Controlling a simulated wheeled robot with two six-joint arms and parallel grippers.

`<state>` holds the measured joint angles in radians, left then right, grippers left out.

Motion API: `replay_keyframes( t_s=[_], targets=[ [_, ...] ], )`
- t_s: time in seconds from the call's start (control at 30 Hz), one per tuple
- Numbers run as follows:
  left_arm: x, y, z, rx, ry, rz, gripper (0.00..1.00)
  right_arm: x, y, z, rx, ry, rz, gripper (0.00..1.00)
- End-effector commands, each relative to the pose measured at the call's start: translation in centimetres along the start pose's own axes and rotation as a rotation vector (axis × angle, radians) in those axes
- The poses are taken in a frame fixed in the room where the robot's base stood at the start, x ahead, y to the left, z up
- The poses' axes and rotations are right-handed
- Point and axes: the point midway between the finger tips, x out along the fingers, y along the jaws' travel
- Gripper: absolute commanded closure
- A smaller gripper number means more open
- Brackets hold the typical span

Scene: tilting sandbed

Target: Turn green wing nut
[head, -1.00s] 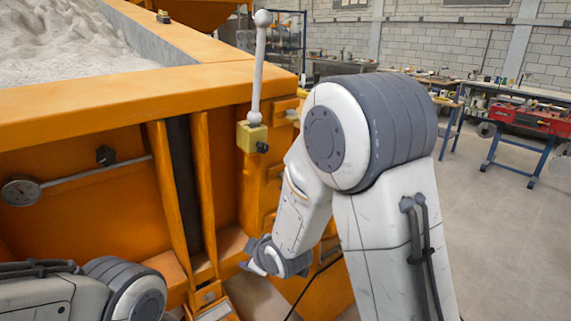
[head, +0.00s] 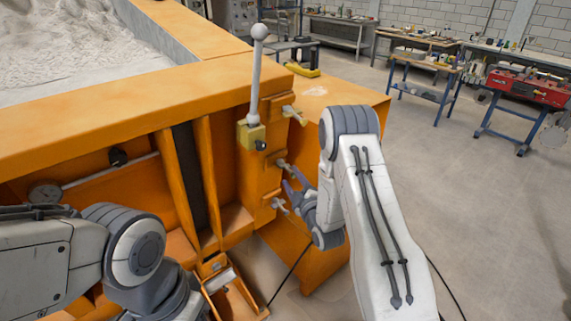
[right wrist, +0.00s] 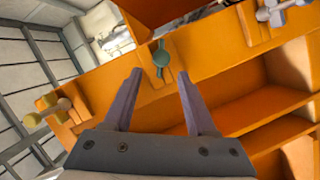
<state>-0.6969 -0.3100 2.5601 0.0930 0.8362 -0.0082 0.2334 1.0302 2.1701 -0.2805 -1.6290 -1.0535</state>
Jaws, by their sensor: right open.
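The green wing nut (right wrist: 161,59) is the middle one of 3 on the orange frame in the right wrist view. It stands just beyond and between my fingertips, with its wings roughly in line with the fingers. In the head view the middle wing nut (head: 283,165) looks greyish and is close to my fingertips. My right gripper (head: 289,182) is open and empty; its two fingers also show in the right wrist view (right wrist: 160,72). I cannot tell whether a finger touches the nut. My left arm is at the lower left; its gripper does not show.
A yellowish wing nut (right wrist: 50,112) and a pale one (right wrist: 278,10) flank the green one. A ball-topped lever (head: 255,80) on a yellow block rises beside the upper nut. The sandbed's orange rim (head: 130,108) is left. Open floor lies to the right.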

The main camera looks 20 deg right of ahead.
Motion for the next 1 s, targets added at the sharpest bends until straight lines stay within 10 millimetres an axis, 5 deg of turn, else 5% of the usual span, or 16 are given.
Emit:
replay_keyframes(
  t_s=[0.3, 0.73, 0.77, 0.9, 1.0],
  targets=[
    [-2.7, 0.2, -0.1, -0.002, 0.000, 0.000, 0.50, 4.6, 0.2, -0.2, 0.001, 0.000, -0.001, 0.43],
    [-2.9, 0.2, -0.2, -0.003, 0.000, 0.000, 0.50, 5.6, 0.0, 0.0, 0.001, -0.002, -0.001, 0.43],
    [-2.9, 0.2, -0.2, -0.003, 0.000, 0.000, 0.50, 5.6, 0.0, 0.0, 0.001, -0.002, -0.001, 0.47],
    [-2.9, 0.2, -0.2, -0.003, 0.000, 0.000, 0.50, 5.6, 0.0, 0.0, 0.001, -0.001, -0.001, 1.00],
    [-2.9, 0.2, -0.2, -0.003, 0.000, 0.000, 0.50, 5.6, 0.0, 0.0, 0.001, -0.001, -0.001, 1.00]
  ],
)
